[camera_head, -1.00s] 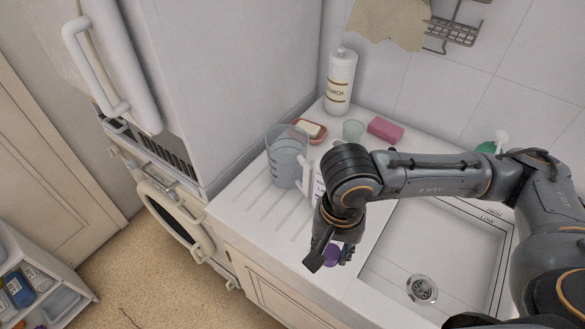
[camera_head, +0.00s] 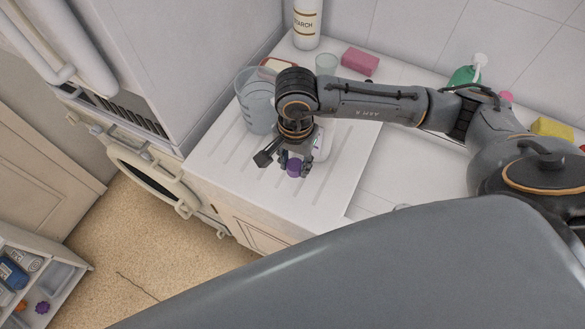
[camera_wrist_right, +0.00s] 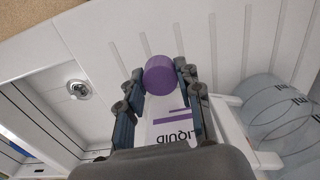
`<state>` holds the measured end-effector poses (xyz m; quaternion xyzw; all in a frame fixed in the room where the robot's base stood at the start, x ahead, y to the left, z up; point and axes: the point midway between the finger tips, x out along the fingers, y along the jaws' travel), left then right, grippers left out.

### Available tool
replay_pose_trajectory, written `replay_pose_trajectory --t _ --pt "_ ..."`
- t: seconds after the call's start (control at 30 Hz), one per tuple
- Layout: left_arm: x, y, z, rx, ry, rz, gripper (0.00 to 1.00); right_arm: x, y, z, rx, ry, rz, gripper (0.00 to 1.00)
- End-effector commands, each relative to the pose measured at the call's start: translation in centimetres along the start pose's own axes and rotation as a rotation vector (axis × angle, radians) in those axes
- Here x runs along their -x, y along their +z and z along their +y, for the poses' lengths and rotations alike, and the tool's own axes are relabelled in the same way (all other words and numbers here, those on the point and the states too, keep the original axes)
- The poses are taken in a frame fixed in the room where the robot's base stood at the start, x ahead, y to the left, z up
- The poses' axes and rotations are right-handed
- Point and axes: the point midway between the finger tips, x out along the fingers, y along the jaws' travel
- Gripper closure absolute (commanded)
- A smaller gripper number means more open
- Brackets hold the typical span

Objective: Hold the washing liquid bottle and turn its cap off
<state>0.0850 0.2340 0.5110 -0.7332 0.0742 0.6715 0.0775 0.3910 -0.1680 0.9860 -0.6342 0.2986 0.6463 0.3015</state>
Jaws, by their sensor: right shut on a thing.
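The washing liquid bottle (camera_head: 322,146) is white with a purple cap (camera_head: 295,168). In the head view it is mostly hidden behind my right gripper (camera_head: 293,166), over the ribbed draining board. In the right wrist view the bottle (camera_wrist_right: 170,130) shows a label reading LIQUID and lies between the fingers of my right gripper (camera_wrist_right: 160,80), which is shut on it. The cap (camera_wrist_right: 159,75) is on the bottle, level with the fingertips and pointing away from the palm. The bottle looks tilted. My left gripper is not in view.
A clear measuring jug (camera_head: 257,100) stands close beside the right gripper. Behind are a starch bottle (camera_head: 306,25), a small cup (camera_head: 327,64) and a pink sponge (camera_head: 360,61). The draining board (camera_head: 225,160) is clear at the front left. A sink drain (camera_wrist_right: 79,90) shows in the wrist view.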

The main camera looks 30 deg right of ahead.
Motion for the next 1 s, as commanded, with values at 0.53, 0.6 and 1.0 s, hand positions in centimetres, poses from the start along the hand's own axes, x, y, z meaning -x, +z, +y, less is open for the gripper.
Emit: replay_pose_trajectory --t 0.53,0.6,1.0 --pt "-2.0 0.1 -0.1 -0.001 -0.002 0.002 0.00 -5.1 -1.4 -1.1 0.000 -0.001 -0.001 1.00" --pt "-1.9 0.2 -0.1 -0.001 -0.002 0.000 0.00 -5.0 -1.4 -1.2 0.000 -0.001 0.000 1.00" --pt "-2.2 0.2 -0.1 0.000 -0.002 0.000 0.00 -5.2 -1.4 -1.1 0.000 -0.001 0.000 0.47"
